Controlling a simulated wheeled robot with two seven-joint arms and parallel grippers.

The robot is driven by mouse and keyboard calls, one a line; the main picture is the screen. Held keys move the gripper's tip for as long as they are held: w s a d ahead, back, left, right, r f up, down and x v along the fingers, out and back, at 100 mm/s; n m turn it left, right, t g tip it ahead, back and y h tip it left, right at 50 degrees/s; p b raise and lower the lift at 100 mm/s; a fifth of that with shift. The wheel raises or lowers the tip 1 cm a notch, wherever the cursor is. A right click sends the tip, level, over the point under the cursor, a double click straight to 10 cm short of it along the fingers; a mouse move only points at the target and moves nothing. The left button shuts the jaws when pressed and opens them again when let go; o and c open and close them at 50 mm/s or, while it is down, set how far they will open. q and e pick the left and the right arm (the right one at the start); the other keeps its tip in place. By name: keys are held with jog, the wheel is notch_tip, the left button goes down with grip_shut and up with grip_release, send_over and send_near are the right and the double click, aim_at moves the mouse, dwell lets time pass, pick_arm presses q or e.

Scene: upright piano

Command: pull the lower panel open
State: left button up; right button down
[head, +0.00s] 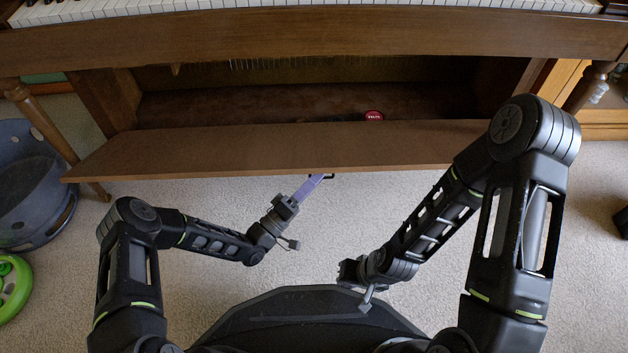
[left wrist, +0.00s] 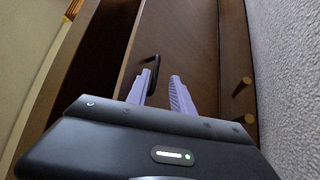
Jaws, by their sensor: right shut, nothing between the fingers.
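The lower panel (head: 270,155) of the piano is brown wood and stands tilted outward, leaving a wide dark gap above it. Its outer face (left wrist: 190,45) fills the middle of the left wrist view. A black bar handle (left wrist: 154,75) sticks out from that face. My left gripper (head: 318,181) is at the panel's near edge, its purple fingers (left wrist: 163,86) apart. The handle lies between them, close to the left finger; contact cannot be told. My right gripper (head: 354,271) is shut and empty above the carpet, away from the panel; its fingertips are mostly hidden.
A red round object (head: 373,116) shows in the dark cavity (head: 290,100). Piano keys (head: 300,18) run above. A grey-blue bin (head: 30,185) and a green ring (head: 12,290) are at left. The carpet (head: 420,190) between panel and robot is clear.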

pick_arm(q)
jog(key=shift+w+a+r, duration=0.1)
jog(key=shift+w+a, duration=0.05)
jog(key=shift+a, duration=0.15)
jog(key=p+v, duration=0.1)
jog(key=v, duration=0.6)
jog(key=shift+s+f+p, duration=0.25)
jog(key=shift+s+p, duration=0.1)
jog(key=shift+s, duration=0.05)
jog(key=shift+w, duration=0.15)
